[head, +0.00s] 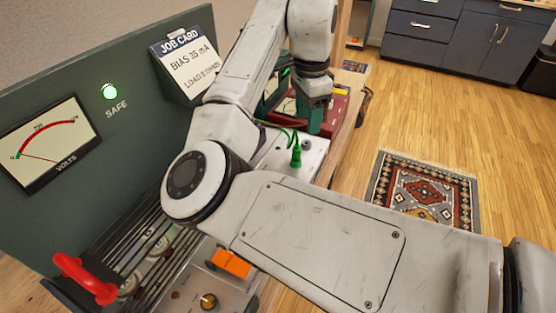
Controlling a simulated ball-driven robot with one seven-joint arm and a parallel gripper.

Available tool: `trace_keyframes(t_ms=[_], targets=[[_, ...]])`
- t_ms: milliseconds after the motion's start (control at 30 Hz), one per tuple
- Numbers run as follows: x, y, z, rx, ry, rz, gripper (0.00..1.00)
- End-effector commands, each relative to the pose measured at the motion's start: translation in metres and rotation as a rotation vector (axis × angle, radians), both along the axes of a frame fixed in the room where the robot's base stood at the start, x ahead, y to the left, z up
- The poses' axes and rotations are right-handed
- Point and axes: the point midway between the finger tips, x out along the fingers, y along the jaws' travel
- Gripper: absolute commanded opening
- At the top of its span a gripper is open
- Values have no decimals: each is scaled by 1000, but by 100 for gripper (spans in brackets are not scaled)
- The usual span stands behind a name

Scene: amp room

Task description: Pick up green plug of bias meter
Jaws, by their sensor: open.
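The green plug (296,153) stands upright in the grey metal top of a chassis (313,154). A thin green cable runs from it up and left, partly behind my arm. A red box (340,103), perhaps the bias meter, stands behind the plug. My arm hides much of it. My gripper (315,122) points down just beyond and to the right of the plug, in front of the red box. It is open, and the plug is outside it. The finger gap is hard to make out.
A dark green panel with a VOLTS dial (46,143), a lit green SAFE lamp (110,91) and a job card (185,62) stands at left. A red handle (85,279) and orange switch (231,263) are in front. Rug (424,190) and open wooden floor lie right.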

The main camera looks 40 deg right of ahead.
Motion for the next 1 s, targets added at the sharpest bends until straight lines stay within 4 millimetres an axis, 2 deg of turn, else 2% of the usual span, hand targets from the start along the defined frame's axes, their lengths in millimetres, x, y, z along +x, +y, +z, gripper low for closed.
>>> trace_keyframes(t_ms=[200, 433, 733, 1000], targets=[[6, 10, -4, 43, 3, -21, 53], [6, 10, -37, 42, 5, -19, 53], [6, 10, -62, 41, 3, -19, 53], [6, 11, -98, 41, 2, -18, 53]])
